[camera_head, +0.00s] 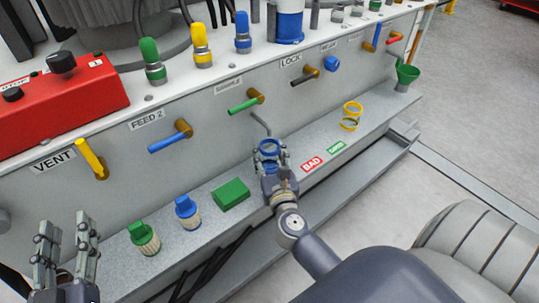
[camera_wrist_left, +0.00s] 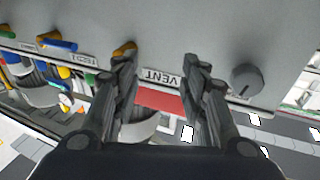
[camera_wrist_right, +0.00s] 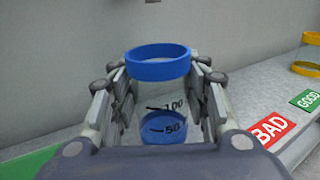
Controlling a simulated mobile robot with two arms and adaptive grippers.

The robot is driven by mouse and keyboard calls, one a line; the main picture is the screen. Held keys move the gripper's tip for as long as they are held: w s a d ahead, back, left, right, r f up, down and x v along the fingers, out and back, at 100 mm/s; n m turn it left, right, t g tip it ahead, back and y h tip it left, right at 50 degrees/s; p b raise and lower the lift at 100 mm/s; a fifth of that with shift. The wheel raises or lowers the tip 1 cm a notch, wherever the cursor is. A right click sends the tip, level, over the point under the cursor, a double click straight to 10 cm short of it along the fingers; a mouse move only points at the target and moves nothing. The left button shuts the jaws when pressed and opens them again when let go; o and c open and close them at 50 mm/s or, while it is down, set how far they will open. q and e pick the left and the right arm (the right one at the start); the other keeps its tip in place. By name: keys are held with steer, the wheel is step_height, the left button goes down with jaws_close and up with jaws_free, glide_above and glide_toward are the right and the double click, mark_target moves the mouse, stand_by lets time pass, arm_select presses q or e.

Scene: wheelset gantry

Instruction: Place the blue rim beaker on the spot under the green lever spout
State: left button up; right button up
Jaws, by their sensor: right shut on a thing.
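The blue rim beaker (camera_wrist_right: 158,63) is clear, with a blue top rim, a blue base and 50 and 100 marks. In the head view the beaker (camera_head: 269,147) stands upright at the shelf, just below the bent spout (camera_head: 262,127) under the green lever (camera_head: 245,104). My right gripper (camera_wrist_right: 160,110) is shut around the beaker's sides; it also shows in the head view (camera_head: 271,165). Whether the beaker's base touches the shelf is hidden by the gripper. My left gripper (camera_wrist_left: 160,75) is open and empty, at the lower left of the head view (camera_head: 68,240).
Red BAD (camera_head: 312,163) and green GOOD (camera_head: 336,148) labels lie to the right. A yellow rim beaker (camera_head: 351,116) stands beyond them. A green funnel (camera_head: 406,76) is farther right.

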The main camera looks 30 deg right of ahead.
arm_select(q)
steer(key=shift+r, duration=0.15)
arm_select(e)
steer(key=shift+f, duration=0.15)
steer(key=o, duration=1)
steer(key=shift+c, duration=0.2)
arm_select(q)
steer(key=shift+r+t, duration=0.3)
steer(key=shift+r, duration=0.15)
